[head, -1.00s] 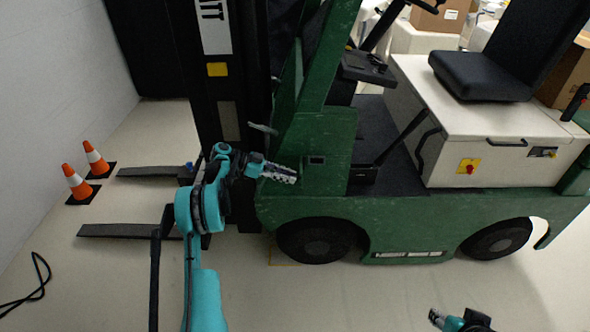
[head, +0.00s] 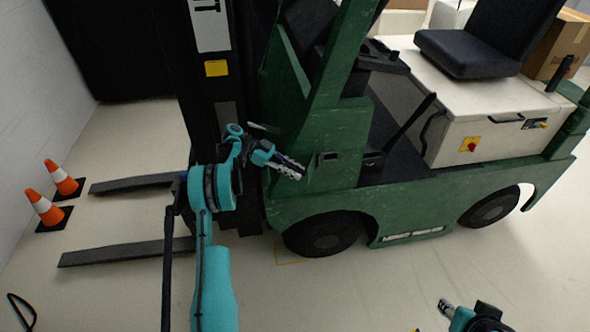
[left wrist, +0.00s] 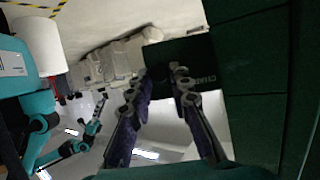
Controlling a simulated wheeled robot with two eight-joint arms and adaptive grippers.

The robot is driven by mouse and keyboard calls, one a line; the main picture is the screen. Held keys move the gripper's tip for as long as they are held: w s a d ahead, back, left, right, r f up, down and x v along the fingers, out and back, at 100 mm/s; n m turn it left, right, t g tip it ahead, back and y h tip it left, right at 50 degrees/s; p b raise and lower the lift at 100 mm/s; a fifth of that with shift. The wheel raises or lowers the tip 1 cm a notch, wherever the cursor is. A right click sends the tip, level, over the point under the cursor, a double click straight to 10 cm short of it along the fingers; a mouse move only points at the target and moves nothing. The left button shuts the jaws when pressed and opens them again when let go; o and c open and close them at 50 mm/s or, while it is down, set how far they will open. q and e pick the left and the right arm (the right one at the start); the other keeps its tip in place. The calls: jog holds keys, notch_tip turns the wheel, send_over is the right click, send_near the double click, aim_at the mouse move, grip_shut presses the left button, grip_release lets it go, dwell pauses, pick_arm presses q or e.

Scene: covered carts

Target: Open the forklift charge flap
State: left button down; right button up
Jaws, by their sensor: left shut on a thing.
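The green forklift (head: 400,215) fills the middle of the head view. My left gripper (head: 296,170) is at its green front side panel, just left of a small dark rectangular fitting (head: 329,157). In the left wrist view a dark green flap (left wrist: 205,62) with partly readable "CHAR" lettering lies at the fingertips. My left gripper (left wrist: 170,78) is shut on the flap's edge; the exact contact is too dark to see. My right gripper (head: 446,307) is at the lower right, clear of the forklift, with its jaw state unclear.
Two orange cones (head: 45,208) stand left of the dark forks (head: 125,252). The black mast (head: 212,100) rises close behind my left arm. The seat (head: 480,50) and white battery box (head: 480,125) are to the right. Floor in front is free.

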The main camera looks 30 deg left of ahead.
pick_arm(q)
jog(key=shift+f, duration=0.15)
jog(key=c, duration=1.4)
grip_release()
jog(key=shift+o, duration=0.2)
notch_tip(320, 180, up, 10)
